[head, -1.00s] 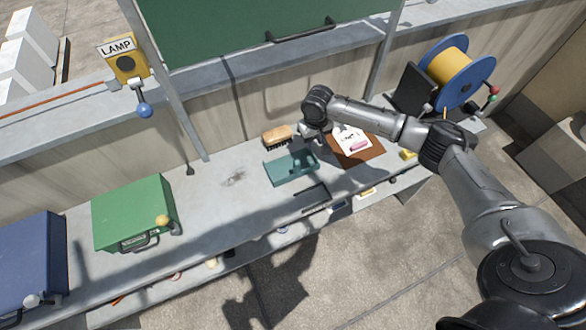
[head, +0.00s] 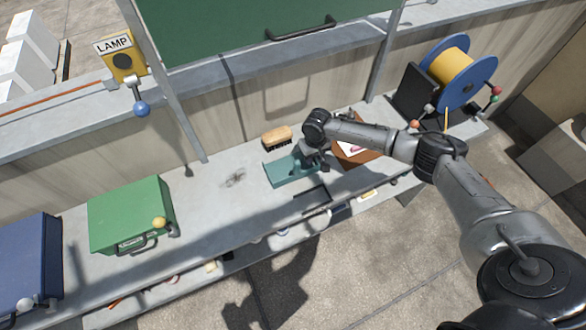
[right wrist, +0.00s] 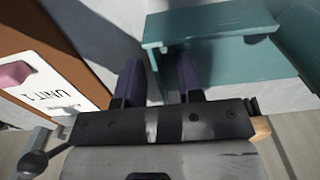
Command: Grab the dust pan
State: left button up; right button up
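The teal dust pan (head: 284,174) lies on the grey bench, left of the brown clipboard. My right gripper (head: 320,163) is just over its right end and hides part of it. In the right wrist view the dust pan (right wrist: 225,58) fills the upper right. A narrow part of it reaches toward the space ahead of the two dark fingers. The right gripper (right wrist: 157,68) is open, with a clear gap between the fingers. I cannot tell whether a finger touches the pan. My left gripper is not in view.
A wooden brush (head: 277,137) lies behind the pan. The clipboard (head: 362,154) with a paper is close to the right gripper; its "UNIT 1" paper (right wrist: 45,80) shows in the wrist view. A green box (head: 130,212) stands left, a cable reel (head: 483,78) right. Bench between box and pan is mostly clear.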

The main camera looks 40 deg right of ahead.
jog(key=shift+c, duration=0.2)
grip_shut()
jog(key=shift+r, duration=0.15)
